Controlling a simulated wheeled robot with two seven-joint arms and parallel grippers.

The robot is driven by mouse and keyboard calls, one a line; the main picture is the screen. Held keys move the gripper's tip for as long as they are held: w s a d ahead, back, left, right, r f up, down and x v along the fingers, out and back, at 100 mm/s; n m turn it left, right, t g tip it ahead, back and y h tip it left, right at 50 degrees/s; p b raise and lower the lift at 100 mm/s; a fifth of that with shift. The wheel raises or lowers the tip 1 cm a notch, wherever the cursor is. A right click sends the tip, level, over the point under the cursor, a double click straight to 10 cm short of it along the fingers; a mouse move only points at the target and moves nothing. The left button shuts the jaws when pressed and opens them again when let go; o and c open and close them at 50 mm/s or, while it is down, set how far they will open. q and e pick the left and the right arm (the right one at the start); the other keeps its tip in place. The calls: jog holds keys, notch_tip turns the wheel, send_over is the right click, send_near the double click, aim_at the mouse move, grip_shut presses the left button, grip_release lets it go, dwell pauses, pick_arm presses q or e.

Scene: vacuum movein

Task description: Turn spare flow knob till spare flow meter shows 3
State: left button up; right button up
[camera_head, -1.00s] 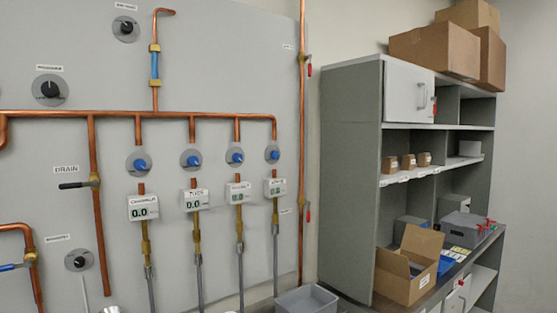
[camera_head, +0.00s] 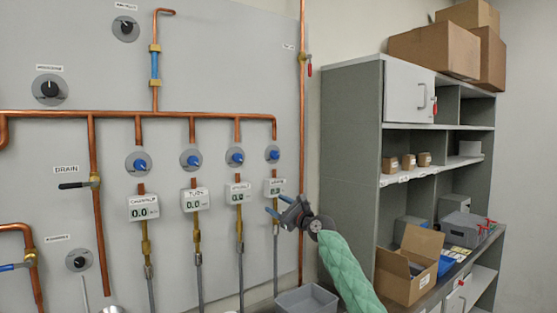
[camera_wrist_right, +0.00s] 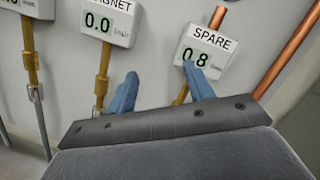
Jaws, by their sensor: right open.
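The spare flow knob (camera_head: 272,154) is a blue knob on a round grey plate, the rightmost of the row under the copper manifold. The spare flow meter (camera_head: 274,187) is the white box below it. In the right wrist view the spare flow meter (camera_wrist_right: 206,52) is labelled SPARE and reads 0.8. My right gripper (camera_head: 277,205) is open and empty, with blue fingers just below the spare meter and below the knob. In the right wrist view its fingers (camera_wrist_right: 160,71) straddle the view below the meters; the spare knob is out of that view. My left gripper is not in view.
Beside the spare meter is the magnet meter (camera_wrist_right: 108,22), reading 0.0, with its own blue knob (camera_head: 235,157) above. A vertical copper pipe (camera_head: 302,120) runs right of the spare knob. A grey shelf unit (camera_head: 350,150) and open cardboard box (camera_head: 405,286) stand right.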

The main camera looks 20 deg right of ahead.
aim_at(276, 157)
jog(key=w+d+r+m+t, duration=0.1)
jog(key=d+r+m, duration=0.15)
jog(key=r, duration=0.35)
jog(key=w+d+r+m+t, duration=0.1)
jog(key=d+r+m+t, duration=0.15)
jog(key=r, duration=0.45)
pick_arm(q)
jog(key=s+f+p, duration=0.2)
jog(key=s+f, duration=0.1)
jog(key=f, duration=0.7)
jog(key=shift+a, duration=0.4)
pick_arm(e)
jog(key=shift+g, duration=0.35)
jog(key=shift+w+d+x, duration=0.1)
jog(key=shift+d+x, duration=0.05)
jog(key=shift+x, duration=1.15)
jog(key=shift+w+d+x, duration=0.1)
jog(key=shift+d+x, duration=0.05)
jog(key=shift+x, duration=1.15)
jog(key=shift+w+d+x, duration=0.1)
jog(key=shift+d+x, duration=0.05)
jog(key=shift+x, duration=1.1)
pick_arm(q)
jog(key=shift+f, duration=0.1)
pick_arm(e)
jog(key=shift+f, duration=0.15)
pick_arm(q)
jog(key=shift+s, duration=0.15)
pick_arm(e)
jog(key=c, duration=1)
